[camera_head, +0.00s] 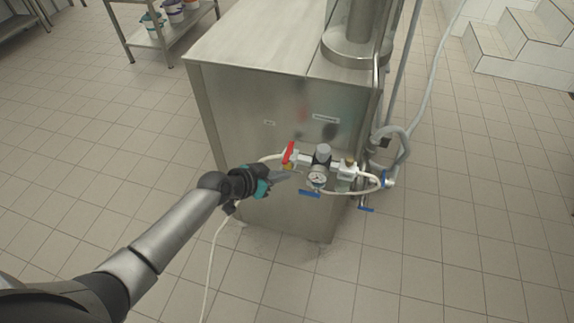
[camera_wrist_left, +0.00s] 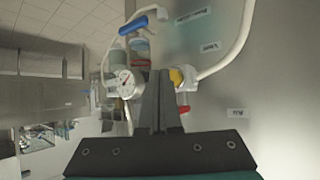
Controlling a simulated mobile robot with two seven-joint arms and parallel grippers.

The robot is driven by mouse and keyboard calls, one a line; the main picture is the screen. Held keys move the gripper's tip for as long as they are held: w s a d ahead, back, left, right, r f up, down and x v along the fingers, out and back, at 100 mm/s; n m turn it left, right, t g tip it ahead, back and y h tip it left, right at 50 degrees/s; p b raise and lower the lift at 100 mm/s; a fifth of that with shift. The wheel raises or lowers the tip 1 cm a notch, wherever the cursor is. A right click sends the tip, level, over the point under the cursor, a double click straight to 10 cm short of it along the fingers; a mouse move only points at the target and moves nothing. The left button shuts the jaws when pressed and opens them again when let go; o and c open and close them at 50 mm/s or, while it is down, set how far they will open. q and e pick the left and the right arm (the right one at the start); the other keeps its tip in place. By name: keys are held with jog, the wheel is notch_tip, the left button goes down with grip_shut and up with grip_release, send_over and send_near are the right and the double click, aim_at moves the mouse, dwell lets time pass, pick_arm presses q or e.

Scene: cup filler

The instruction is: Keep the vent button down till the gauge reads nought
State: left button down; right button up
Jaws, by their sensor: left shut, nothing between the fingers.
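The round white pressure gauge (camera_head: 317,178) sits on the valve assembly on the steel cabinet's front, below the grey-capped regulator. It also shows in the left wrist view (camera_wrist_left: 125,82), with a needle on its face; the reading is too small to tell. A small yellow part (camera_wrist_left: 177,77) sits beside the red-handled valve, partly behind my fingers; I cannot tell whether it is the vent button or whether it is pressed. My left gripper (camera_head: 288,175) is shut and empty, its tips close to this part and left of the gauge. Contact cannot be told. My right gripper is out of view.
A red lever (camera_head: 290,152) is just above my left gripper. Blue handles (camera_head: 309,193) and white hoses surround the valve assembly. The steel cabinet (camera_head: 222,110) stands behind. Tiled floor is open to the left, with a shelf (camera_head: 165,40) farther back.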

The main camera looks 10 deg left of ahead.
pick_arm(q)
jog(key=shift+s, duration=0.2)
jog(key=s+p, duration=0.2)
jog(key=s, duration=0.3)
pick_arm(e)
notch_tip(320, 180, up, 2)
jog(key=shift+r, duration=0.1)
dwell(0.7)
pick_arm(q)
jog(key=s+a+f+n+g+y, duration=0.2)
jog(key=s+a+f, duration=0.1)
jog(key=s+f, duration=0.6)
jog(key=s+a+f+n+g+y, duration=0.1)
jog(key=s+a+f+g+y, duration=0.2)
jog(key=s+f, duration=0.65)
jog(key=s+f+g, duration=0.1)
jog(key=s+f, duration=0.2)
jog(key=s, duration=0.3)
jog(key=s+f+g, duration=0.1)
jog(key=s+f, duration=0.2)
jog(key=s, duration=0.4)
jog(key=s+f+n+g+y, duration=0.1)
jog(key=s+f, duration=0.1)
jog(key=s, duration=0.4)
jog(key=shift+s+f, duration=0.25)
jog(key=shift+f, duration=0.15)
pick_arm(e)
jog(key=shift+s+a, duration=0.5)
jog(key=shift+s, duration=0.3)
